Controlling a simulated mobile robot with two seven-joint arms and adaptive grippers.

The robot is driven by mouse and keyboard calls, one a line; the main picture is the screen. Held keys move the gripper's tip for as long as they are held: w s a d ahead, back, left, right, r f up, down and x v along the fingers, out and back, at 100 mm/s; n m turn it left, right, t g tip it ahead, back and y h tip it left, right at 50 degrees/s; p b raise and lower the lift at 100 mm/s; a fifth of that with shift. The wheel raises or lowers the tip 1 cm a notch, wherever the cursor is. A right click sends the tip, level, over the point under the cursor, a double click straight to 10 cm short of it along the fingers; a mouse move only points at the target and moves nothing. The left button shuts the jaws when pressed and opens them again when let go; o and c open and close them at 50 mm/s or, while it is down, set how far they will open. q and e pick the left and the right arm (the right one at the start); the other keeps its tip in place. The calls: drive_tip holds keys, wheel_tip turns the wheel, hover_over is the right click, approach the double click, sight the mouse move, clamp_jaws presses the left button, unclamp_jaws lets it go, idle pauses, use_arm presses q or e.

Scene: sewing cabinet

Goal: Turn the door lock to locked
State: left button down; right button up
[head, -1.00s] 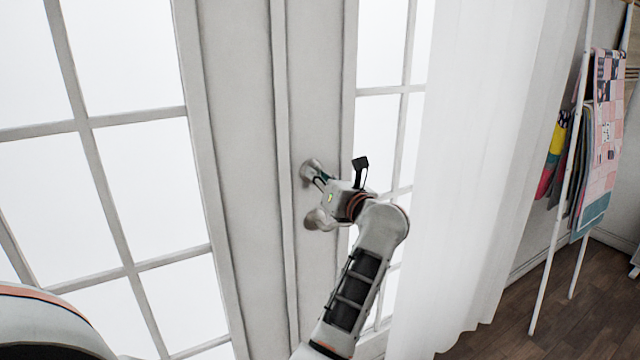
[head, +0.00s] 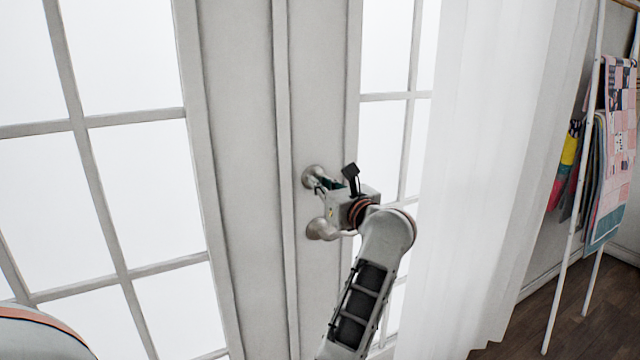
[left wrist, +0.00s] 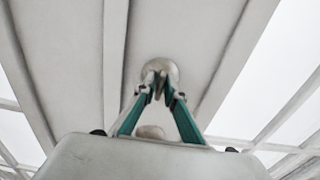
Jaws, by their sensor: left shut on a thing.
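The door lock (head: 311,174) is a round metal fitting on the pale door (head: 240,120), above a lever handle (head: 320,230). My left gripper (head: 323,184) reaches the lock from the right. In the left wrist view, the green-sided fingers of this gripper (left wrist: 160,92) close together on the lock's small thumb piece, in front of its round plate (left wrist: 162,68). The thumb piece is mostly hidden between the fingertips, so I cannot tell its angle. The handle also shows below the fingers in the left wrist view (left wrist: 150,131). My right gripper is out of view.
The handle sits close below my left gripper. A white curtain (head: 480,150) hangs just right of my arm. Farther right, a white rack (head: 575,200) holds hanging fabrics (head: 612,150). Glass panes (head: 150,190) fill the left side.

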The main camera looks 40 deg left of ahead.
sight(312, 137)
use_arm(q)
drive_tip(key=c, duration=2.2)
unclamp_jaws()
wheel_tip(312, 137, up, 10)
